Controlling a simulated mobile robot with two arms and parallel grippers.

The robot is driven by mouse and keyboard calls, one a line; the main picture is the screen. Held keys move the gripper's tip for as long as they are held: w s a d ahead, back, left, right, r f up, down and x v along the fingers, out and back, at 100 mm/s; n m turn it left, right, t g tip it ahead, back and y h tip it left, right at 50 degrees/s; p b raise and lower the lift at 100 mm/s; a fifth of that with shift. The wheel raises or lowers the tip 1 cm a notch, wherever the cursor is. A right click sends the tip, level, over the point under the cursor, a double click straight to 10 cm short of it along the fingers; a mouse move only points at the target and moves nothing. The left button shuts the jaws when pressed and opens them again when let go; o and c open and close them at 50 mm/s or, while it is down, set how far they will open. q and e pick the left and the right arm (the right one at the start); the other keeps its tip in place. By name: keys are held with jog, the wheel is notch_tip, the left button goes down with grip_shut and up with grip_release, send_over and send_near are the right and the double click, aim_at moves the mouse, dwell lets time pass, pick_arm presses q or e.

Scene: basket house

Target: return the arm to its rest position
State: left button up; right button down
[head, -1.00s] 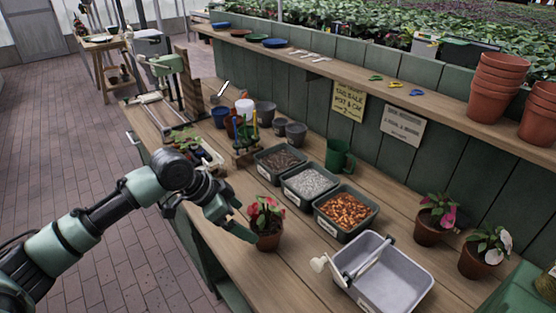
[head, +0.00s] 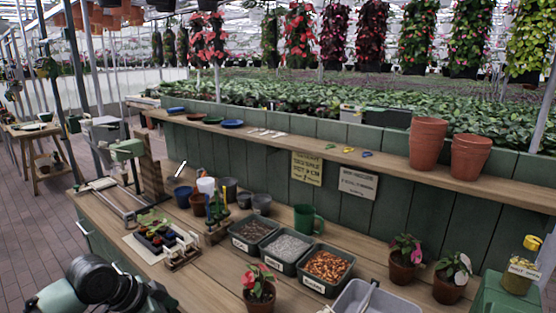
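My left arm (head: 95,281) shows at the bottom left of the head view, at the front edge of the workbench (head: 205,272). Its dark wrist part (head: 150,298) reaches the bottom edge of the picture, and the fingers are cut off below. A terracotta pot with a red-flowered plant (head: 258,287) stands upright on the bench to the right of the arm, with a clear gap between them. My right arm and gripper are not in view.
A seedling tray (head: 155,238) and a small wooden rack (head: 184,252) stand near the arm. Bins of soil (head: 252,232), gravel (head: 286,246) and orange chips (head: 326,266) are farther right. A grey tub (head: 385,303) is at the bottom. Bare bench lies between arm and pot.

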pick_arm(q)
jog(key=w+a+f+n+t+y, duration=0.1)
jog(key=w+a+f+n, duration=0.1)
jog(key=f, duration=0.7)
jog(key=w+a+f+n+t+y, duration=0.1)
jog(key=w+a+f+n, duration=0.15)
jog(key=f, duration=0.65)
jog(key=s+a+f+n+y, duration=0.1)
jog(key=s+f, duration=0.3)
jog(key=f, duration=0.4)
jog(key=s+a+f+n+y, duration=0.15)
jog(key=s+f, duration=0.25)
jog(key=f, duration=0.4)
jog(key=s+f+n+g, duration=0.1)
jog(key=s+f+g, duration=0.1)
jog(key=s+f, duration=0.7)
jog(key=s+f+g, duration=0.1)
jog(key=s+f, duration=0.6)
jog(key=s, duration=0.5)
jog(key=s+d+f, duration=0.2)
jog(key=s, duration=0.5)
jog(key=s+d+f+g, duration=0.1)
jog(key=s+d+f, duration=0.1)
jog(key=s, duration=0.6)
jog(key=s+d+f+g, duration=0.1)
jog(key=s+d+f, duration=0.1)
jog(key=s, duration=0.5)
jog(key=shift+s+f+y, duration=0.25)
jog(key=shift+s+y, duration=0.05)
jog(key=shift+y, duration=0.05)
